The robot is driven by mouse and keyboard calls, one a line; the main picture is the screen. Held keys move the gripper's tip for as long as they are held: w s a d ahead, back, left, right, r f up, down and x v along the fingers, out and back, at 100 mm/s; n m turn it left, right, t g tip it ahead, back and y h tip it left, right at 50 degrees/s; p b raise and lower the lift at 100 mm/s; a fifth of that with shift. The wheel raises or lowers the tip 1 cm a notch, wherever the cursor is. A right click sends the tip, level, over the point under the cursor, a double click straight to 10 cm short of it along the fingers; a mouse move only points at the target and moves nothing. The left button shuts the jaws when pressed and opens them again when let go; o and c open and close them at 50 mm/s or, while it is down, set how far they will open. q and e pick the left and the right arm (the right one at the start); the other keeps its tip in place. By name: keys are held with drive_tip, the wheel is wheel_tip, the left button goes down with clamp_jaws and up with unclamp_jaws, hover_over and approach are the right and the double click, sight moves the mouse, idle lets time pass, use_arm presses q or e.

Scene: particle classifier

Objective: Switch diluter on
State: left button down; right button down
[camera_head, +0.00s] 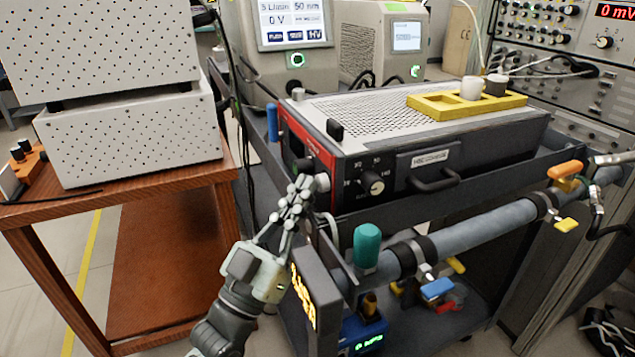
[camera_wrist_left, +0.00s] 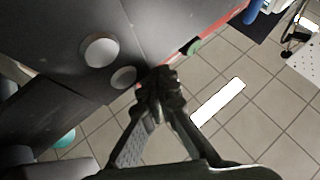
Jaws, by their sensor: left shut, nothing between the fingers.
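A grey instrument box with a red left edge (camera_head: 368,120) sits on the cart's upper shelf; I take it to be the diluter. Its front has a dial with numbers (camera_head: 372,183), a labelled panel with a handle (camera_head: 433,178) and a dark knob near the left corner. My left gripper (camera_head: 305,186) is shut and empty, its fingertips close to that front's lower left. In the left wrist view the fingertips (camera_wrist_left: 163,82) are beside a round grey knob (camera_wrist_left: 123,77), with a small green spot (camera_wrist_left: 194,46) beyond. I cannot tell whether they touch. My right gripper is out of view.
A yellow rack (camera_head: 455,111) with two small cups stands on the box. A wooden table (camera_head: 130,182) with white perforated boxes stands left. Tiled floor lies between.

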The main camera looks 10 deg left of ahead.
use_arm(q)
drive_tip(key=shift+w+d, duration=0.2)
drive_tip(key=shift+d, duration=0.05)
drive_tip(key=shift+w+d, duration=0.15)
drive_tip(key=shift+d, duration=0.1)
idle(0.5)
drive_tip(key=shift+d, duration=0.15)
idle(0.5)
drive_tip(key=shift+s+a, duration=0.75)
drive_tip(key=shift+a, duration=0.25)
drive_tip(key=shift+a+p, duration=0.1)
drive_tip(key=shift+p, duration=0.2)
